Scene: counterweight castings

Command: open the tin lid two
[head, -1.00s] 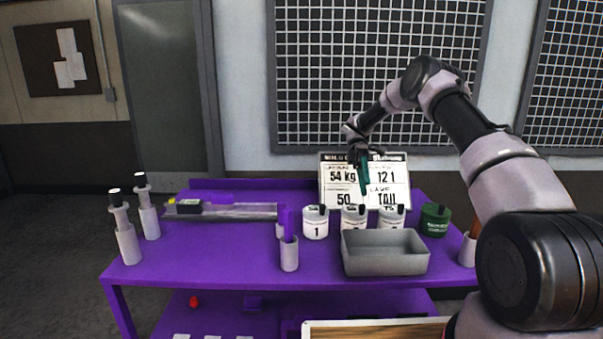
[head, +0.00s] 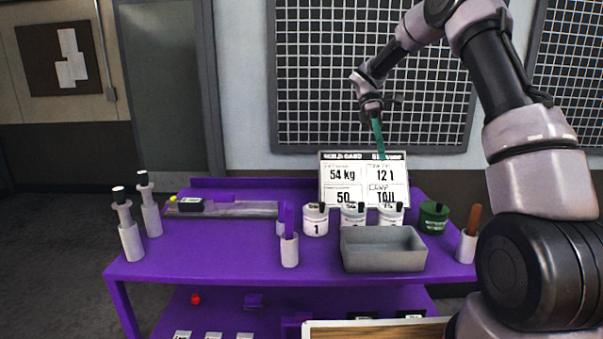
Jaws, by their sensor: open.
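Three white tins stand in a row on the purple table behind a grey tray. The left tin (head: 316,226) is marked 1. The middle tin (head: 347,220), taken as tin two by its place, has a pale lid (head: 351,206) with a dark upright tab; the lid looks seated. The right tin (head: 384,219) has a similar dark tab. The tray hides the lower parts of the middle and right tins. My gripper (head: 381,150), with teal fingers pointing down, is open and well above the tins, in front of the board's upper right part. It touches nothing visible.
The grey tray (head: 383,262) stands in front of the tins. A white board (head: 343,190) with writing stands behind them. A dark green tin (head: 433,219) and a cup (head: 466,247) with a brown handle are at right. The purple table (head: 200,262) is clear at front left.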

